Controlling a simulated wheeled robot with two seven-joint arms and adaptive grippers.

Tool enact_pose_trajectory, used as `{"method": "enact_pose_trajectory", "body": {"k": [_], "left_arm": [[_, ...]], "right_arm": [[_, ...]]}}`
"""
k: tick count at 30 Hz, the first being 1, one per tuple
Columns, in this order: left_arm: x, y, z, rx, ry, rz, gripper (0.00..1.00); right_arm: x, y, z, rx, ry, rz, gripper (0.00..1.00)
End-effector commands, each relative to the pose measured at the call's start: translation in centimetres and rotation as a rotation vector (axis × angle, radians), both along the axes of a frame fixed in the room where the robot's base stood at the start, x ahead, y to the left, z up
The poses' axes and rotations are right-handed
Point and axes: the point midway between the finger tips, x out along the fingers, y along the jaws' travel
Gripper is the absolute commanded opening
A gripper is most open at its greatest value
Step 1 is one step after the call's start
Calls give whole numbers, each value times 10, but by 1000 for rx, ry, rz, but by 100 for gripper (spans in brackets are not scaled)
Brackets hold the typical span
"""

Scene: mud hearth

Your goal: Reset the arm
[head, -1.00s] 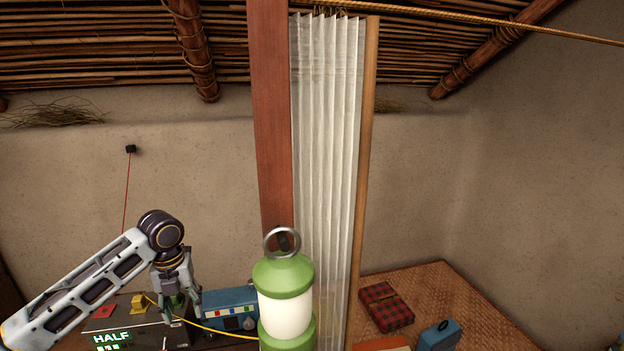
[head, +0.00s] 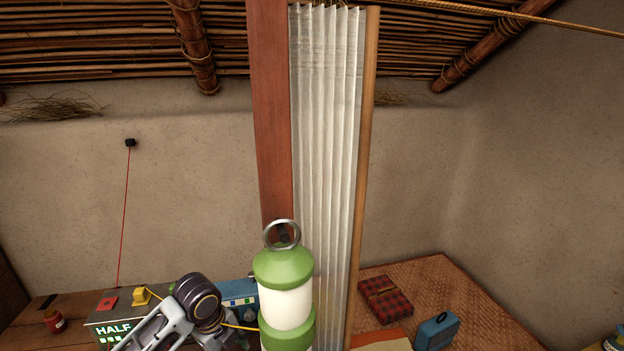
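My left arm (head: 200,298) comes in at the bottom of the head view, in front of the bench with the device reading HALF. Only its wrist joint and some grey parts of my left gripper (head: 225,340) show at the lower edge, so its fingers cannot be made out. My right arm and gripper are not in view.
A green and white lantern (head: 286,300) hangs by its ring on a reddish post (head: 270,120). A pleated white curtain (head: 325,150) is beside it. A woven mat (head: 450,290) holds plaid cloth and a blue case.

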Motion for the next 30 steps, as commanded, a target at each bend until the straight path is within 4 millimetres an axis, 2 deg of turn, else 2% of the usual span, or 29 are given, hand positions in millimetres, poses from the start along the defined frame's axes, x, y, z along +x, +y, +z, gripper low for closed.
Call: {"method": "enact_pose_trajectory", "body": {"k": [6, 15, 24, 30], "left_arm": [[-21, -20, -17, -65, -2, 202, 51], [-47, -36, -34, -153, 1, 508, 51], [-74, -40, -45, -236, 15, 841, 51], [-92, -35, -51, -282, 25, 1075, 51]], "right_arm": [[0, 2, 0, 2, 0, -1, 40], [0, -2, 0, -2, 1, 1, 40], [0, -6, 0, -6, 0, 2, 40], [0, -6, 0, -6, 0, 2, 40]]}}
